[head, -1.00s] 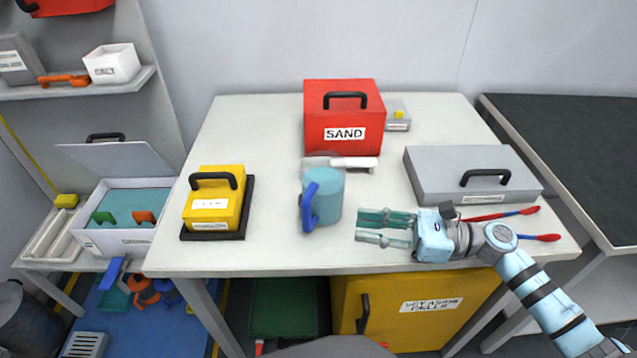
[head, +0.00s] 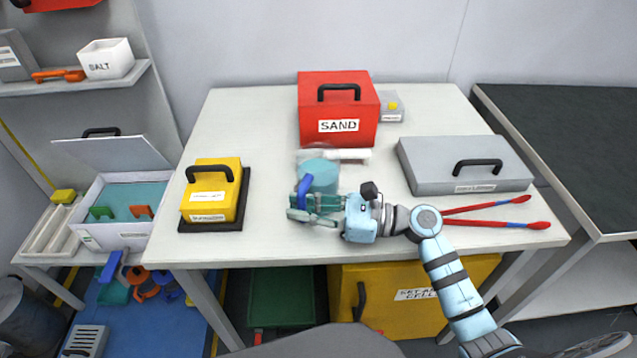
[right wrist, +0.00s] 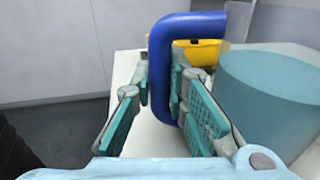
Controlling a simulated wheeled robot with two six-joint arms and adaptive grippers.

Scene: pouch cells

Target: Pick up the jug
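The jug (head: 322,174) is a teal cylinder with a blue handle, standing upright on the white table. Its handle (head: 304,188) faces the near left side. My right gripper (head: 300,207) is at the near side of the jug, partly covering its lower body in the head view. In the right wrist view, the blue handle (right wrist: 162,70) stands between the two spread teal-padded fingers, with a gap on the left finger's side. The right finger lies between the handle and the jug body (right wrist: 275,95). My left gripper is not in view.
Behind the jug are a white object (head: 350,155) and a red SAND box (head: 338,105). A yellow case (head: 212,192) stands left, a grey case (head: 465,165) right. Red-and-blue tongs (head: 490,211) lie near the right arm. The table between yellow case and jug is clear.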

